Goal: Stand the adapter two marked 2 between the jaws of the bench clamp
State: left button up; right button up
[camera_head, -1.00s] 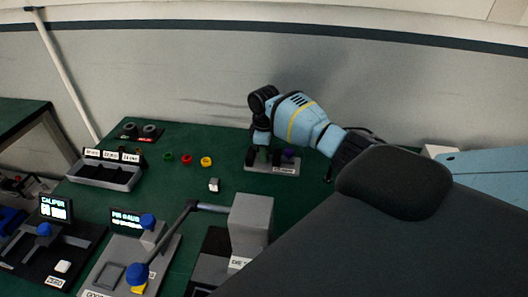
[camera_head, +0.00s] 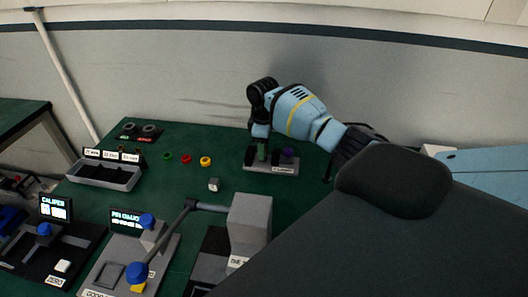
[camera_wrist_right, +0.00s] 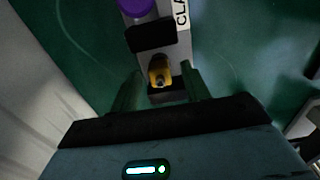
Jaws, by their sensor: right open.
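The bench clamp (camera_head: 284,168), a grey base with a purple knob (camera_head: 288,152), stands near the back of the green bench. In the right wrist view the clamp's dark jaw (camera_wrist_right: 150,37) and a second dark block face each other. A brass-yellow adapter (camera_wrist_right: 159,70) sits between them and looks upright; I cannot read its mark. My right gripper (camera_head: 260,147) is over the left part of the clamp. In the right wrist view its green fingers (camera_wrist_right: 161,78) are apart, one on each side of the adapter, with gaps visible. My left gripper is not in view.
A grey tray (camera_head: 103,186) with labels stands at the left. Green, red and yellow rings (camera_head: 205,161) and a small block (camera_head: 214,184) lie between. Gauge stations (camera_head: 130,235) and a grey box (camera_head: 250,222) with a lever fill the front. Bench right of the clamp is clear.

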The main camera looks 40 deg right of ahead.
notch_tip(320, 180, up, 10)
jog(key=shift+f, duration=0.2)
jog(key=shift+f, duration=0.1)
dwell(0.3)
